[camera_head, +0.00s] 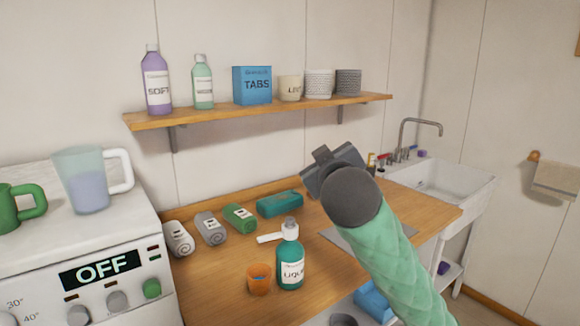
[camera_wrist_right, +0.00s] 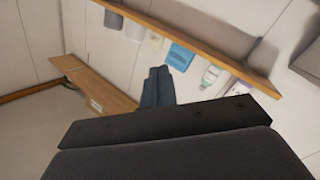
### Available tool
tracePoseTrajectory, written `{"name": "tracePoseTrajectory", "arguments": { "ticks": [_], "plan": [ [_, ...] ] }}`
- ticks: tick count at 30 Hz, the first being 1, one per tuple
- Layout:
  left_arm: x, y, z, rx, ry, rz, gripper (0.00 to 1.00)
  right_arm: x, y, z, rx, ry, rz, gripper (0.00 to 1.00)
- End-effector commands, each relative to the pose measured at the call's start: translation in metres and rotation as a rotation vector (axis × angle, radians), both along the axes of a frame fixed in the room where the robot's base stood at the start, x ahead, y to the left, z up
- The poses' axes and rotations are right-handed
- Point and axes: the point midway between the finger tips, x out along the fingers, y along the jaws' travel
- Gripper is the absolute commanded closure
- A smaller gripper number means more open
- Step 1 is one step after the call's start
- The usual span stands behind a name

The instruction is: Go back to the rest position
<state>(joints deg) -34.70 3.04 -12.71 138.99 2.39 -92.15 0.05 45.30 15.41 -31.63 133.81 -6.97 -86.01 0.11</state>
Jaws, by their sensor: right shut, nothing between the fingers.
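My right arm comes in from the lower right of the head view, and its wrist and right gripper (camera_head: 322,156) are raised over the right part of the wooden counter. In the right wrist view the fingers of the right gripper (camera_wrist_right: 157,75) are together with nothing between them. The right gripper is apart from the bottles and cups on the counter. The arm hides part of the counter and the space beneath it. My left gripper is not in either view.
A teal liquid bottle (camera_head: 290,262) and an orange cup (camera_head: 259,279) stand on the counter (camera_head: 215,275), with rolled towels (camera_head: 210,228) behind. A shelf (camera_head: 260,110) holds bottles, a blue box and cups. A washer (camera_head: 95,250) stands left, a sink (camera_head: 440,180) right.

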Motion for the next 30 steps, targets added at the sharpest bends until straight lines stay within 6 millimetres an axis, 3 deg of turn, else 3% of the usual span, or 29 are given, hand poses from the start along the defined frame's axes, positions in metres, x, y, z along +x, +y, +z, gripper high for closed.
{"name": "tracePoseTrajectory", "arguments": {
  "ticks": [1, 6, 17, 30],
  "plan": [
    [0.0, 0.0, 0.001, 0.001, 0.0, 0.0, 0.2, -0.001, -0.004, -0.023, 0.018, 0.057, 0.001, 1.0],
    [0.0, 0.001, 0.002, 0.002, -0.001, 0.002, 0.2, -0.008, -0.014, -0.089, 0.065, 0.219, 0.001, 1.0],
    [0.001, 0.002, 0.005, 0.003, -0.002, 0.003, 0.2, -0.039, -0.032, -0.212, 0.17, 0.478, 0.009, 1.0],
    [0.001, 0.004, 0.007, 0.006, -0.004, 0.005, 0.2, -0.104, -0.055, -0.352, 0.28, 0.741, -0.042, 1.0]
  ]
}}
